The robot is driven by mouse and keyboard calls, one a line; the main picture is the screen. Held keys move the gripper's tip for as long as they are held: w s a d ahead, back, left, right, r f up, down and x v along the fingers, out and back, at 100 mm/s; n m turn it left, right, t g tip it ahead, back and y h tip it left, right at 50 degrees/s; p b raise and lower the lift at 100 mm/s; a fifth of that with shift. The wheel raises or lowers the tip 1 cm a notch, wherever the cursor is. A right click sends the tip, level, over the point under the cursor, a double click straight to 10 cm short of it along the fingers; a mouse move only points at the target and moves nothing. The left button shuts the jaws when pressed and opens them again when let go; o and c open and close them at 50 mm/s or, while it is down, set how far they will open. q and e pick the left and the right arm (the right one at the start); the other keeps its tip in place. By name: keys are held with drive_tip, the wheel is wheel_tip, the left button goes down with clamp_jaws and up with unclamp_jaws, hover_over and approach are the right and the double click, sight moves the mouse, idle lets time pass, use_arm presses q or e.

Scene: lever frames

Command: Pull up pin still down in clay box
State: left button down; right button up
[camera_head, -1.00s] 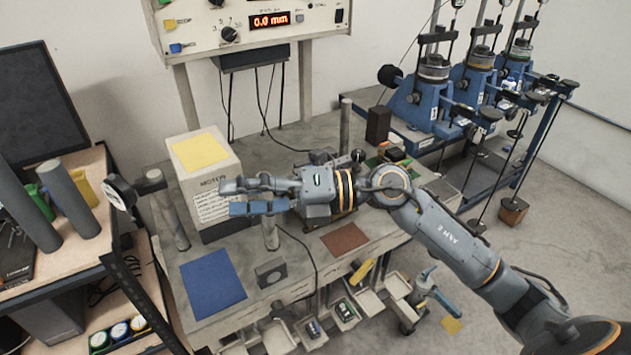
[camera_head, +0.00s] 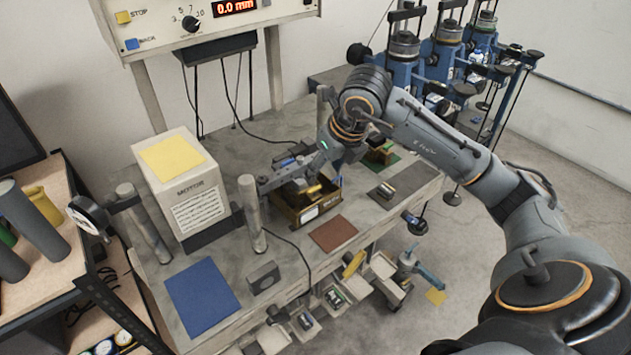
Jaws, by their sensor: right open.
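The clay box (camera_head: 312,213) looks like an open brown-yellow box with a pale label on its front. It stands on the grey bench, right of an upright grey post. My right gripper (camera_head: 284,184) is open, over the box's left and back part. Its fingers point left and hide much of the inside. A small yellow piece (camera_head: 313,189) shows by the fingers; I cannot tell if it is a pin. Which pins are up or down is too small and covered to tell. My left gripper is not in view.
The grey post (camera_head: 251,213) stands close left of the box. A white motor housing (camera_head: 190,200) is farther left. A green tray (camera_head: 381,157) lies behind right.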

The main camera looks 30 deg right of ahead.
sight(314, 188)
drive_tip(key=p+x, duration=0.1)
drive_tip(key=x, duration=0.5)
drive_tip(key=shift+w+a+f, duration=0.1)
drive_tip(key=shift+f, duration=0.05)
drive_tip(key=shift+p+x, duration=0.3)
drive_tip(key=shift+x, duration=0.5)
drive_tip(key=shift+c, duration=0.4)
clamp_jaws()
